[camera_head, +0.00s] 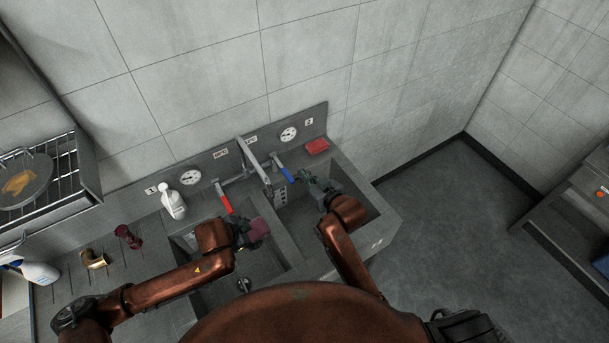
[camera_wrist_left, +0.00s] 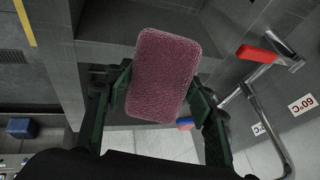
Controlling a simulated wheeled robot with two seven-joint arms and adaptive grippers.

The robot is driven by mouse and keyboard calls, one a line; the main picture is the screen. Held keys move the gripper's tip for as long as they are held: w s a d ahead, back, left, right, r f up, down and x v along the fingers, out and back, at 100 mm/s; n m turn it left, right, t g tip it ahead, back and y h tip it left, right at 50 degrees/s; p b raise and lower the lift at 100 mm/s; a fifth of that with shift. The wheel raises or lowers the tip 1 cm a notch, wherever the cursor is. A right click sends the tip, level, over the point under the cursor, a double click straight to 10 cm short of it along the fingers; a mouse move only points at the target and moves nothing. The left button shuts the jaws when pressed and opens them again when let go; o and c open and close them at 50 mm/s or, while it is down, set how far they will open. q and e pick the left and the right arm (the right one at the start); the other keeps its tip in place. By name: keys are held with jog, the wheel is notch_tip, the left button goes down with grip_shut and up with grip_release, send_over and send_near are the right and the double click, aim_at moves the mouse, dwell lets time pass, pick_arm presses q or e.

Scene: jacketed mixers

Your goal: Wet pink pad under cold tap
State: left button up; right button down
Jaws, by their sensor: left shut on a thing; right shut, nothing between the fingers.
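The pink pad (camera_head: 260,229) is held in my left gripper (camera_head: 248,232), which is shut on it over the left basin near the divider. In the left wrist view the pad (camera_wrist_left: 163,75) sits between the two fingers, its broad face visible. The cold tap has a blue lever (camera_head: 285,172) at the right basin's back. My right gripper (camera_head: 308,179) is shut and empty, close beside that lever; I cannot tell if they touch. The metal spout (camera_head: 254,161) stands at the back between the basins. No water stream is discernible.
A red lever (camera_head: 224,203) marks the hot tap, with a 60°C label (camera_wrist_left: 302,104) in the wrist view. A red block (camera_head: 317,146) lies on the back-right ledge. A white bottle (camera_head: 172,201) stands left of the taps. The raised basin divider (camera_head: 281,238) separates the basins.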

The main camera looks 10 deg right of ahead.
aim_at(250, 235)
pick_arm(q)
jog(key=s+a+r+p, duration=0.1)
jog(key=r+p, duration=0.1)
jog(key=p, duration=0.1)
jog(key=shift+s+a, duration=0.1)
jog(key=shift+s, duration=0.3)
jog(key=s+r+p, duration=0.1)
jog(key=a+r+p, duration=0.1)
jog(key=p, duration=0.1)
jog(key=shift+s+a, duration=0.2)
jog(key=shift+s, duration=0.2)
jog(key=shift+s+a+p, duration=0.15)
jog(key=shift+s+p, duration=0.1)
jog(key=shift+p, duration=0.05)
dwell(0.6)
